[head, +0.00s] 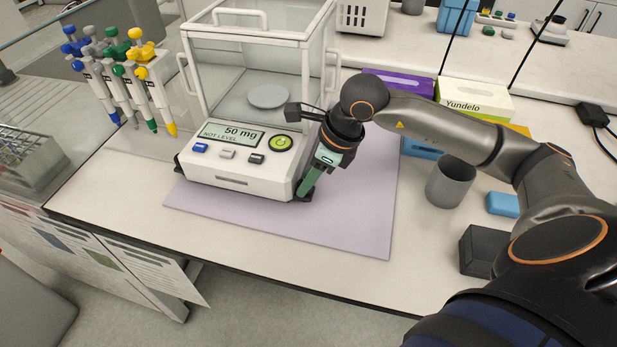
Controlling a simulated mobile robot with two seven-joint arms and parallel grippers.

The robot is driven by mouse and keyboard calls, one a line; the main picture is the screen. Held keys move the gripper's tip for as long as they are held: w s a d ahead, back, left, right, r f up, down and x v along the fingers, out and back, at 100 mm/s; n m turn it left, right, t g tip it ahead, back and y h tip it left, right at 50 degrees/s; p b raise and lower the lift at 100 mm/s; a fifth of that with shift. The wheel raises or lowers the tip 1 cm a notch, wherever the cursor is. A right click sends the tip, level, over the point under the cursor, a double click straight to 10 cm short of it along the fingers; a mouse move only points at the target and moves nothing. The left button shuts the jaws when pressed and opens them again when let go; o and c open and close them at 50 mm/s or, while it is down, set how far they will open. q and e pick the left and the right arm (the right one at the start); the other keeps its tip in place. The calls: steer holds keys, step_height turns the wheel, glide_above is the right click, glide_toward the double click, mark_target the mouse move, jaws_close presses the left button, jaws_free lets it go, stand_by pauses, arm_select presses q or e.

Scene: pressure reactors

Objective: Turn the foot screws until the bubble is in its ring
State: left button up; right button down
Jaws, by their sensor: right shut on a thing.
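The balance (235,172) stands on a lilac mat (340,225), with a glass draft shield around its round pan (268,96). A bit of another dark foot (178,159) shows at the front left corner. My left gripper is not in view.
Several pipettes (122,85) hang on a stand left of the balance. A grey cup (451,182), a blue block (503,204) and a black box (480,251) stand to the right. Glove boxes (474,98) are behind. The front of the mat is clear.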

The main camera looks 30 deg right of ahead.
steer(key=shift+n+g+y+b, duration=0.3)
steer(key=shift+n+y+b, duration=0.15)
steer(key=shift+n, duration=0.75)
steer(key=c, duration=0.5)
jaws_free()
steer(key=v, duration=1.2)
steer(key=shift+r, duration=0.3)
